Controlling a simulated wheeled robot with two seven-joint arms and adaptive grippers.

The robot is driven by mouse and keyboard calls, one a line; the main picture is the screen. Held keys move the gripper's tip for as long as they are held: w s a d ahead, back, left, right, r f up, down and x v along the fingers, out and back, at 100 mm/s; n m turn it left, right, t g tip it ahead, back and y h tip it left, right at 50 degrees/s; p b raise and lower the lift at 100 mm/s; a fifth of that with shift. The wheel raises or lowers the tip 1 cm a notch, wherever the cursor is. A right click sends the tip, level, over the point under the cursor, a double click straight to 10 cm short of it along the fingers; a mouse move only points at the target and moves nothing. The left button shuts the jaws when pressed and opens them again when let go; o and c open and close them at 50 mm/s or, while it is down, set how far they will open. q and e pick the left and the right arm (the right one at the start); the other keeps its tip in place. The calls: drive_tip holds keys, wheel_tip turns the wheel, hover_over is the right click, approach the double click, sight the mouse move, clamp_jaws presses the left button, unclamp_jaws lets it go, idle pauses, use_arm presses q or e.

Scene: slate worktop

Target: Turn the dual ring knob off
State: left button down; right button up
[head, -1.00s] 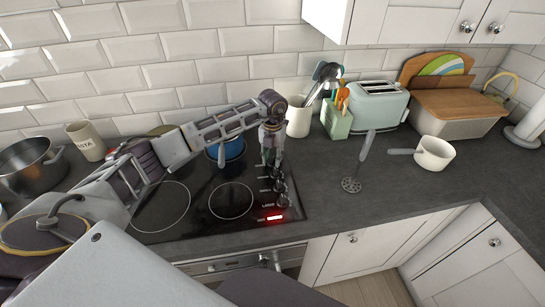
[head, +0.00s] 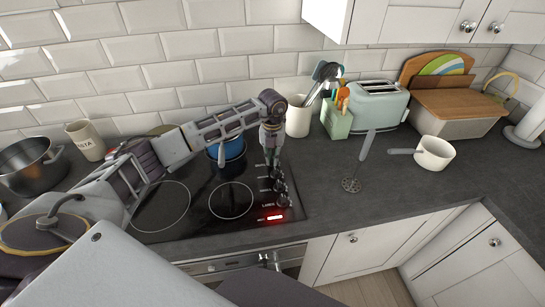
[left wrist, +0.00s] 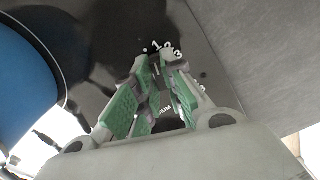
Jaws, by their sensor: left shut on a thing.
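A row of dark knobs runs along the right side of the black glass hob (head: 205,215). The nearer knobs (head: 281,187) are uncovered. My left gripper (head: 271,162) points down at the back end of this row, shut on a knob that its fingers mostly hide. In the left wrist view my green-padded fingers (left wrist: 152,95) close around this dark knob, with white numbers 1, 2, 3 beside it. Its label is partly covered, so I cannot read whether it is the dual ring knob. A red light (head: 275,217) glows at the hob's front right. My right gripper is out of view.
A blue pot (head: 227,149) stands on the hob close to the left gripper. A utensil crock (head: 298,118), green holder (head: 337,119) and toaster (head: 378,104) stand at the back. A masher (head: 366,147) and white pan (head: 434,153) are on the right, with clear worktop between.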

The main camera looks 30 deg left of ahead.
sight(272, 159)
use_arm(q)
drive_tip(key=shift+n, duration=2)
drive_tip(key=c, duration=1.5)
unclamp_jaws()
wheel_tip(272, 159, up, 12)
drive_tip(key=shift+f, duration=0.1)
